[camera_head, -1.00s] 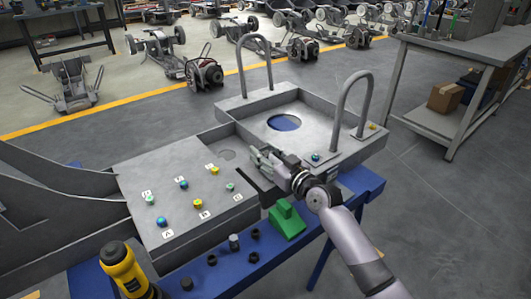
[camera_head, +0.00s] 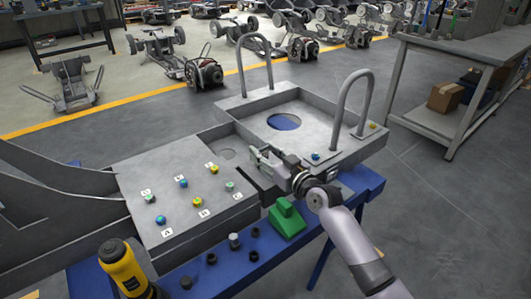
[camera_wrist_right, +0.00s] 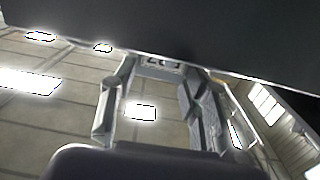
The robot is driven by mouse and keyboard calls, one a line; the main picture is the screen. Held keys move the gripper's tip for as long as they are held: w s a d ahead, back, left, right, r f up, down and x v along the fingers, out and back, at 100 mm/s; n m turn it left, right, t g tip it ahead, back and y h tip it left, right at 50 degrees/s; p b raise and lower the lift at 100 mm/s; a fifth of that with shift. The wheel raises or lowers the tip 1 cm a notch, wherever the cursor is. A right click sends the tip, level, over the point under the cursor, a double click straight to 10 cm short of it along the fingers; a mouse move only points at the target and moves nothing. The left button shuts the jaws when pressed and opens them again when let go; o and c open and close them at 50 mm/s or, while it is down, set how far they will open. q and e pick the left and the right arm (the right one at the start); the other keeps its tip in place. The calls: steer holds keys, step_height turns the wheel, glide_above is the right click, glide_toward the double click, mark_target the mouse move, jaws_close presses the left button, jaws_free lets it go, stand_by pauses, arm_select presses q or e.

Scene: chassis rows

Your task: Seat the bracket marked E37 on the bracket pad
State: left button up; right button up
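My right gripper (camera_head: 262,158) reaches in from the lower right over the inner edge of the grey chassis (camera_head: 190,240). In the right wrist view its two fingers (camera_wrist_right: 160,85) stand apart, with a small grey piece (camera_wrist_right: 163,63) spanning the gap at their tips. The piece carries dark marking, partly hidden and seemingly upside down, so I cannot read E37 for sure. It looks gripped as the bracket. A dark surface (camera_wrist_right: 220,30) fills the top of that view, close to the tips. I cannot tell which part is the bracket pad. My left gripper is out of view.
Several blue, yellow and green knobs with letter tags (camera_head: 197,203) stand on the chassis plate. Two tall hoops (camera_head: 350,105) rise from the far tray. A green block (camera_head: 287,218), dark round parts (camera_head: 254,256) and a yellow-black power tool (camera_head: 122,268) are on the blue bench (camera_head: 225,268).

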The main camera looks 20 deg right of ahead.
steer(key=o, duration=0.5)
steer(key=shift+f, duration=0.2)
steer(key=shift+s, duration=0.1)
steer(key=shift+s+f, duration=0.1)
steer(key=shift+f, duration=0.05)
steer(key=shift+r+v, duration=0.15)
steer(key=shift+v, duration=2.8)
steer(key=shift+r+v, duration=0.2)
steer(key=shift+v, duration=2.7)
steer(key=shift+d, duration=0.1)
